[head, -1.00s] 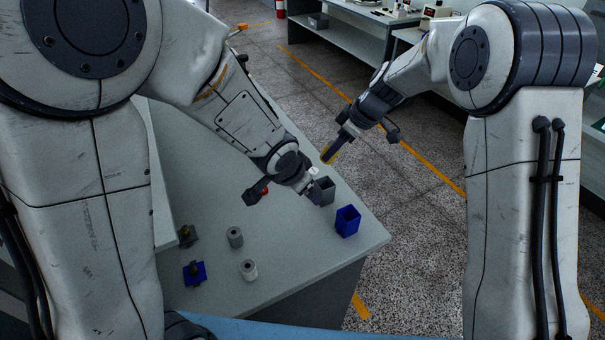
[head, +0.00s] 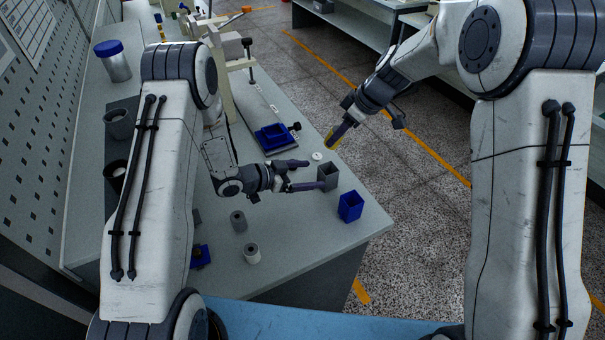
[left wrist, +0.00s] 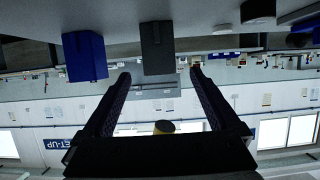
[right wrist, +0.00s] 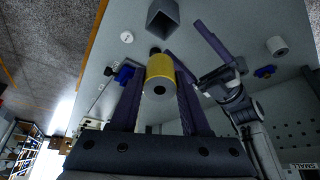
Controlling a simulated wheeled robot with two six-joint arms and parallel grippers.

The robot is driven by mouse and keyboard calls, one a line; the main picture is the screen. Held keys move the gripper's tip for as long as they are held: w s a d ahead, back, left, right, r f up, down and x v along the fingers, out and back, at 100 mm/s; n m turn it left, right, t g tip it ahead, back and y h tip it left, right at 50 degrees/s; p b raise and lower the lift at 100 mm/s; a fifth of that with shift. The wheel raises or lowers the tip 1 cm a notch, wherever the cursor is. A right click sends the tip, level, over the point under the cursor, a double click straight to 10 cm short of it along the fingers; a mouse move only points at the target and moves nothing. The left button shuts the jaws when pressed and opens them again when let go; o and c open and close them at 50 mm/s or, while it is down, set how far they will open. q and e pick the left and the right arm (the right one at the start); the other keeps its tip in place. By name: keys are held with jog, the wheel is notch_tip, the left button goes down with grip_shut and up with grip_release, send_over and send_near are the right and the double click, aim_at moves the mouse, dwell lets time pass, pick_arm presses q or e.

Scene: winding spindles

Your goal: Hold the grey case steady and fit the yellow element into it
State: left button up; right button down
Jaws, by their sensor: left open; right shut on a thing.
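The grey case (head: 328,178) stands upright on the table near its right edge, its square opening facing up; it also shows in the right wrist view (right wrist: 163,20). My left gripper (head: 308,175) is open, its fingers pointing toward the case from the left. In the left wrist view the case (left wrist: 157,50) appears between and beyond the open fingertips (left wrist: 160,73). My right gripper (head: 336,136) is shut on the yellow element (right wrist: 159,70), a cylinder with a dark tip, held above and beyond the case. The element also shows in the head view (head: 330,141).
A blue case (head: 350,207) stands close to the grey one, nearer the table corner. A small white disc (head: 317,156) lies behind the grey case. Grey cylinders (head: 238,221) and a blue part stand front left. A blue tray (head: 272,136) lies farther back.

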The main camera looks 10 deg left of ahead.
pick_arm(q)
jog(key=x, duration=1)
jog(key=shift+d, duration=0.1)
jog(key=c, duration=1.4)
pick_arm(e)
jog(key=shift+w+a+n+g+h, duration=0.15)
jog(key=shift+a+n+g+h, duration=0.25)
jog(key=shift+a+n+g, duration=0.5)
jog(key=shift+n+h, duration=0.3)
jog(key=shift+n, duration=0.4)
jog(key=shift+w+r+n+h, duration=0.2)
jog(key=shift+n+h, duration=0.5)
jog(key=shift+d+f, duration=0.15)
jog(key=shift+f, duration=0.05)
send_near(327, 177)
jog(key=w+a+f, duration=0.1)
jog(key=w+f, duration=0.2)
jog(key=f, duration=0.2)
jog(key=shift+w+a+f+h, duration=0.15)
jog(key=shift+w+f+h, duration=0.05)
jog(key=shift+h, duration=0.1)
